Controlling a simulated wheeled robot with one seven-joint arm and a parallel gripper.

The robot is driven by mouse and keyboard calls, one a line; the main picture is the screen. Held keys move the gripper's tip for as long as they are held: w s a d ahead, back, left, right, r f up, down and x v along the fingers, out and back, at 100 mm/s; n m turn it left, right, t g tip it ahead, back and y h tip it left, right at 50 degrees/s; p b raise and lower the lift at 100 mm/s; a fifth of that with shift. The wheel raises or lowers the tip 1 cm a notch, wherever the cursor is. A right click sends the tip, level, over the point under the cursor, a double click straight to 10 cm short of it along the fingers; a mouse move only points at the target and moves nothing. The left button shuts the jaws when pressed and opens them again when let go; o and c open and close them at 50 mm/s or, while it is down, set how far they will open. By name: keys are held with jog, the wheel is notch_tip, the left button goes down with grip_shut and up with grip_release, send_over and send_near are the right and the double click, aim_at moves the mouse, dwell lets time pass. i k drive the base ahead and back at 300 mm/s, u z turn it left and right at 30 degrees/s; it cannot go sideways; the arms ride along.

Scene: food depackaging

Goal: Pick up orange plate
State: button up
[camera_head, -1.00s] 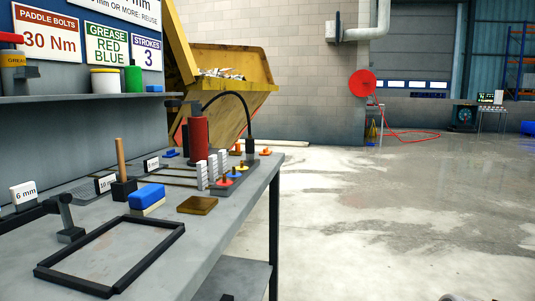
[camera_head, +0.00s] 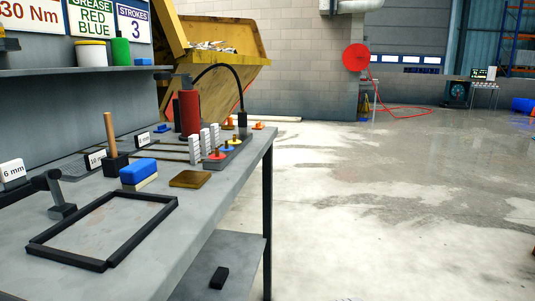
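No clearly orange plate stands out in the head view. A flat brown-gold square plate (camera_head: 190,179) lies on the grey workbench, right of the blue and beige block (camera_head: 139,172). Small orange pieces are at the bench's far end: one low piece (camera_head: 258,126) near the corner and an upright one (camera_head: 228,124) beside it. They are too small to tell whether either is a plate. My gripper is not in view.
The workbench (camera_head: 225,195) fills the left side. On it are a black frame (camera_head: 110,263), a red cylinder (camera_head: 190,113) with a black hose and a rack of coloured pegs (camera_head: 228,152). A black block (camera_head: 219,278) lies on the lower shelf. The floor (camera_head: 400,220) to the right is clear.

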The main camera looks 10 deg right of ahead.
aim_at(259, 126)
jog(key=z, duration=0.9)
jog(key=i, duration=1.75)
jog(key=u, duration=1.7)
